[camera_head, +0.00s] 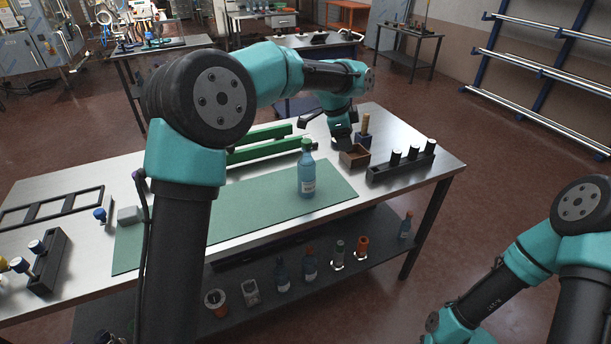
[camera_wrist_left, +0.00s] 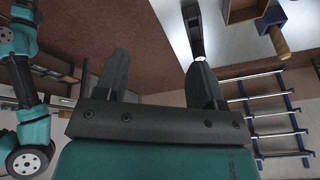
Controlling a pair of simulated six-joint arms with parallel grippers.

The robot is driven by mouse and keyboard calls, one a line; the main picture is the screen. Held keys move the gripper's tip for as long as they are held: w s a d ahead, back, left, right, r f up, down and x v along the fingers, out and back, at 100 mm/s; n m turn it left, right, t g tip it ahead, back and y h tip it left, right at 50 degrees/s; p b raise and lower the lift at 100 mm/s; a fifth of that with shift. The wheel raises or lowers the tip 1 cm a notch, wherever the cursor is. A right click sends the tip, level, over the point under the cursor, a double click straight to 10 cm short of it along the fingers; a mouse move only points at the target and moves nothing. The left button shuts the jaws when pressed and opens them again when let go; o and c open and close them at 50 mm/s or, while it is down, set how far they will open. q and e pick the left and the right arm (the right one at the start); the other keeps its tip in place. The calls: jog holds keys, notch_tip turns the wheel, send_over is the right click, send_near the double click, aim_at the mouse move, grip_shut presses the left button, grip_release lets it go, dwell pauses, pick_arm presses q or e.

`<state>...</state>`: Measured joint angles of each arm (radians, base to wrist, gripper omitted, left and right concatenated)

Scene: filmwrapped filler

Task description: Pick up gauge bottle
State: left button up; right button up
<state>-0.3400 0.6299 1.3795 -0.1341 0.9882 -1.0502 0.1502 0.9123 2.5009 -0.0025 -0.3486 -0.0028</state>
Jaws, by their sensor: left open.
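A translucent blue bottle (camera_head: 306,174) with a green cap and a pale label stands upright on the green mat (camera_head: 250,213). It is the only bottle on the tabletop; I cannot read its label. My left gripper (camera_head: 341,138) is behind it and to its right, apart from it, close to a small brown box. In the left wrist view, my left gripper (camera_wrist_left: 160,80) has its two dark fingers spread with nothing between them. The bottle does not show in that view. My right arm shows at the lower right, but its gripper is out of view.
The small brown box (camera_head: 354,156) and a blue block with a wooden handle (camera_head: 365,130) stand right of the mat. Green bars (camera_head: 260,148) lie behind the mat. Several bottles and containers stand on the lower shelf (camera_head: 330,285).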

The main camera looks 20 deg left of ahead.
aim_at(307, 141)
pick_arm(q)
jog(key=a+r+m+g+y, duration=0.1)
jog(key=a+r+g+y, duration=0.1)
jog(key=a+r, duration=0.9)
jog(key=shift+s+r+m+y, duration=0.3)
jog(key=shift+s+r+y, duration=0.15)
jog(key=shift+y, duration=0.25)
notch_tip(307, 141, down, 12)
jog(key=shift+f, duration=0.15)
jog(key=shift+f, duration=2.6)
grip_shut()
